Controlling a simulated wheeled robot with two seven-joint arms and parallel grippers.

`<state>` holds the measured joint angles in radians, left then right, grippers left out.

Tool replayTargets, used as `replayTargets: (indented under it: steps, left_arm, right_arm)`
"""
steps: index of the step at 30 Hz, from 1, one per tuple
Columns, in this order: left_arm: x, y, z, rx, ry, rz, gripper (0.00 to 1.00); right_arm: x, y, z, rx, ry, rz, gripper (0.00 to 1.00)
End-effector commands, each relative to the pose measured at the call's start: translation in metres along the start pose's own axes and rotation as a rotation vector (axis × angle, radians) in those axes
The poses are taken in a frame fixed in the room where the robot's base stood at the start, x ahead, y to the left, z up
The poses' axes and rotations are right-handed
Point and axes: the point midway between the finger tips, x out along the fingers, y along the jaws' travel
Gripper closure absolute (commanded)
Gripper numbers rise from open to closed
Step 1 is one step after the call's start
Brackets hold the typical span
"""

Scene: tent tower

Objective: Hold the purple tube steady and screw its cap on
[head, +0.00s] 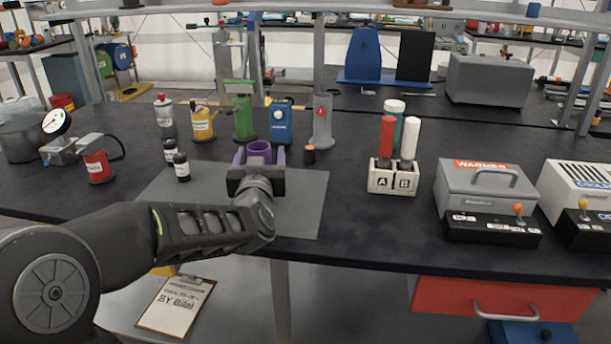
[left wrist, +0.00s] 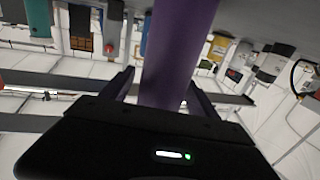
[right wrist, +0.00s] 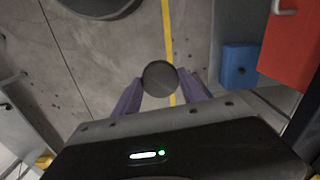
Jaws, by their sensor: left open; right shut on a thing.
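The purple tube (head: 260,147) stands on the grey mat, its open rim facing up and no cap on it. It also shows in the left wrist view (left wrist: 178,50). My left gripper (head: 259,157) is open, with one finger on each side of the tube. Gaps show between the fingers and the tube in the left wrist view. The tube's lower part is hidden behind this gripper in the head view. My right gripper (right wrist: 160,90) is out of the head view. It is shut on a round dark grey cap (right wrist: 160,76), seen end-on above the floor.
A black-and-orange small cylinder (head: 309,155) stands right of the tube. Black-capped bottles (head: 181,166) stand left, and several containers, including a green one (head: 243,118), behind. A two-slot block (head: 393,179) holds red and white handles. The mat's front right part (head: 300,215) is clear.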

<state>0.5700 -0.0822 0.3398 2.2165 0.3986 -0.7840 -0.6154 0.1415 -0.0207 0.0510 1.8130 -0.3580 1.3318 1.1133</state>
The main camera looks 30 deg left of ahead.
Motion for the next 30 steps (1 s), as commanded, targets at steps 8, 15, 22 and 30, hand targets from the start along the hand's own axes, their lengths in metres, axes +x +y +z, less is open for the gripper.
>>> replayTargets:
  steps: [8,15,22,30]
  left_arm:
    - [-0.0002,0.0000,-0.0001,0.000,0.000,0.000,0.41]
    - [-0.0002,0.0000,0.0000,0.000,0.000,0.000,0.60]
    - [-0.0002,0.0000,-0.0001,0.000,0.000,0.000,0.79]
    - [-0.0001,0.0000,-0.0001,0.000,0.000,0.000,1.00]
  right_arm:
    - [0.0000,0.0000,0.0000,0.000,0.000,0.000,0.88]
    - [0.0000,0.0000,0.0000,0.000,0.000,0.000,0.88]
    - [0.0000,0.0000,0.0000,0.000,0.000,0.000,0.88]
    - [0.0000,0.0000,0.0000,0.000,0.000,0.000,0.88]
